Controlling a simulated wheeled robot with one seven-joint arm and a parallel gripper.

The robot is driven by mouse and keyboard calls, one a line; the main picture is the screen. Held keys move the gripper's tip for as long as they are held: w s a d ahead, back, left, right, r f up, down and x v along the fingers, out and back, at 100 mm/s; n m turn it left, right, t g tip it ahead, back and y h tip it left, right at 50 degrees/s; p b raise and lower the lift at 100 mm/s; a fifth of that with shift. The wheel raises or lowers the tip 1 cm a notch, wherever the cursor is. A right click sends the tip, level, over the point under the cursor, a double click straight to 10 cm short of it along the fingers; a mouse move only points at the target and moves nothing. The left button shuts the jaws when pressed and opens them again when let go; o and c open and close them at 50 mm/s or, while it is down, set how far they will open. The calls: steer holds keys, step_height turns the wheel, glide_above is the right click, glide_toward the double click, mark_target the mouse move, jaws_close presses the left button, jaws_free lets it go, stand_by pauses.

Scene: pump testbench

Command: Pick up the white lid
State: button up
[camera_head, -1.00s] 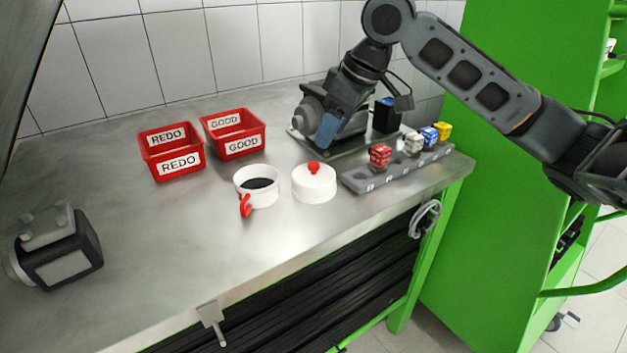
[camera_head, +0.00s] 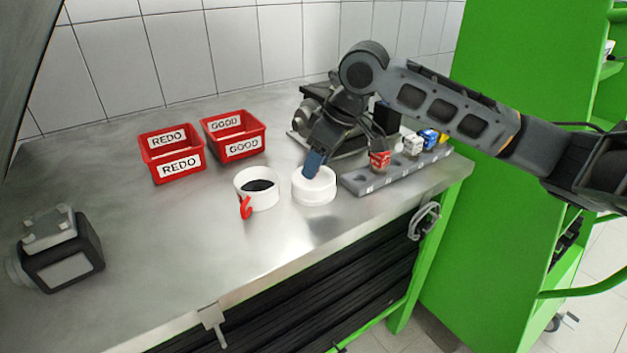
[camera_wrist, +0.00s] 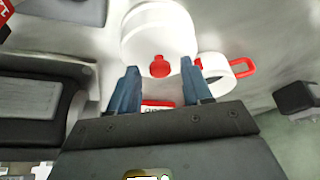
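The white lid (camera_head: 314,190) rests on the metal bench, to the right of the white cup with the red handle (camera_head: 258,196). My gripper (camera_head: 314,165) is over the lid, its blue fingers pointing down and hiding the red knob in the head view. In the wrist view, my gripper (camera_wrist: 160,67) is open. The lid (camera_wrist: 158,28) lies ahead, and its red knob shows between the two fingertips, apart from both. I cannot tell how far down the fingers reach beside the knob. The cup (camera_wrist: 212,66) shows at right in the wrist view.
Red REDO (camera_head: 180,162) and GOOD (camera_head: 243,148) bins stand to the left behind the cup. A grey rack (camera_head: 365,183) with several coloured cubes is just right of the lid. A dark machine (camera_head: 62,250) sits at far left. The bench front is clear.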

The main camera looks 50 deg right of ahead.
steer(key=c, duration=0.7)
steer(key=shift+c, duration=0.3)
steer(key=shift+r, duration=0.15)
